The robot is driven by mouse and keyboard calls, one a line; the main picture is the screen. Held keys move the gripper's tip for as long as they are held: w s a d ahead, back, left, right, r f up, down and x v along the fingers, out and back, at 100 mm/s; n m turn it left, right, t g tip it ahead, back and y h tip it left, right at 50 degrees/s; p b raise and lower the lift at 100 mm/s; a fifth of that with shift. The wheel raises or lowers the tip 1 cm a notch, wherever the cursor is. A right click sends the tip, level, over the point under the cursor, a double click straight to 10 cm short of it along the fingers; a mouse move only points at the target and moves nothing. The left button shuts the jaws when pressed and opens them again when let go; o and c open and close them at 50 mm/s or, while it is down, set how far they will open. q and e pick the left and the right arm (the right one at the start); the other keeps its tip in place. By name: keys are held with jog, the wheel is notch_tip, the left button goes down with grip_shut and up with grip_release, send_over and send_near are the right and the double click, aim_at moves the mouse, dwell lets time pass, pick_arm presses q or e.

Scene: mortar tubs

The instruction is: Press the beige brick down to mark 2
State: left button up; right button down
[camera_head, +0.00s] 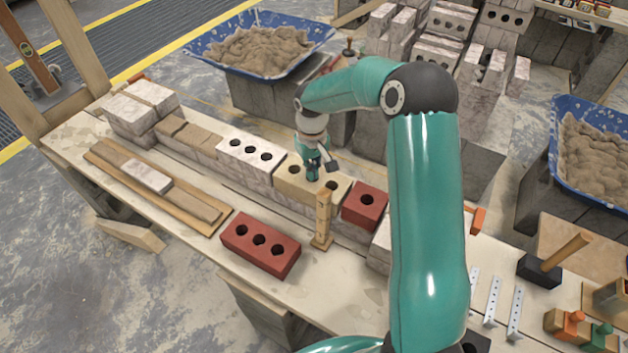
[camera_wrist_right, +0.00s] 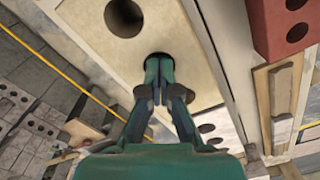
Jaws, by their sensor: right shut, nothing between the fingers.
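The beige brick (camera_head: 291,178) lies in the row of bricks on the bench, between a white holed brick and a red brick. It also shows in the wrist view (camera_wrist_right: 176,22), with a round dark hole at the top. My right gripper (camera_head: 313,176) is shut and empty, pointing down over the middle of the beige brick. In the wrist view its closed fingertips (camera_wrist_right: 159,66) overlap a dark hole in that brick; whether they touch it I cannot tell. An upright wooden gauge (camera_head: 322,216) stands in front of the brick; its marks are too small to read. My left gripper is not seen.
A loose red brick (camera_head: 261,245) lies on the bench in front. Another red brick (camera_head: 365,204) sits right of the beige one. A wooden tray (camera_head: 103,157) holding pieces lies left. Blue mortar tubs (camera_head: 204,51) stand behind. Tools lie at the right.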

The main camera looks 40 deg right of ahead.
jog(key=shift+r+p, duration=1.7)
jog(key=shift+r, duration=0.75)
